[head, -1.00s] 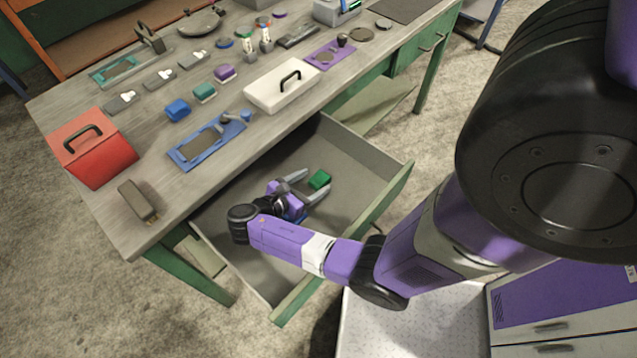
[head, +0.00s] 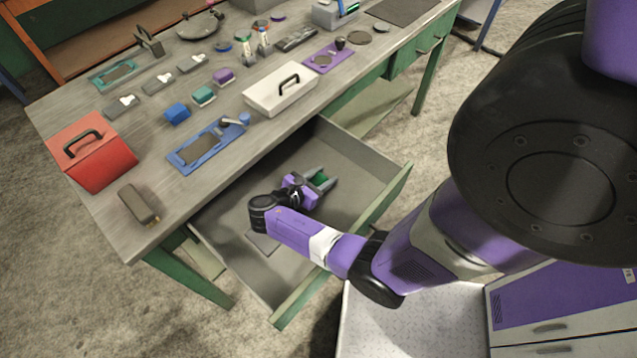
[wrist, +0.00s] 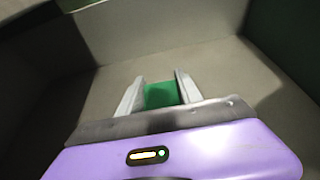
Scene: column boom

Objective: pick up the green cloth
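The green cloth (head: 320,179) is a small block-like folded piece low in the open drawer of the workbench. My gripper (head: 323,179) reaches down into the drawer with one finger on each side of it. In the wrist view, the cloth (wrist: 162,95) fills the gap between the two grey fingers (wrist: 160,88), and both fingers appear to touch its sides. My gripper looks shut on the cloth. The cloth's near end is hidden behind the gripper's body. I see no clear gap under the cloth.
The drawer's front wall (head: 345,240) and side walls rise around my gripper. A flat grey piece (head: 263,242) lies on the drawer floor. The workbench top (head: 255,140) above holds a white box (head: 280,97), a red box (head: 92,160) and a blue tray (head: 205,147).

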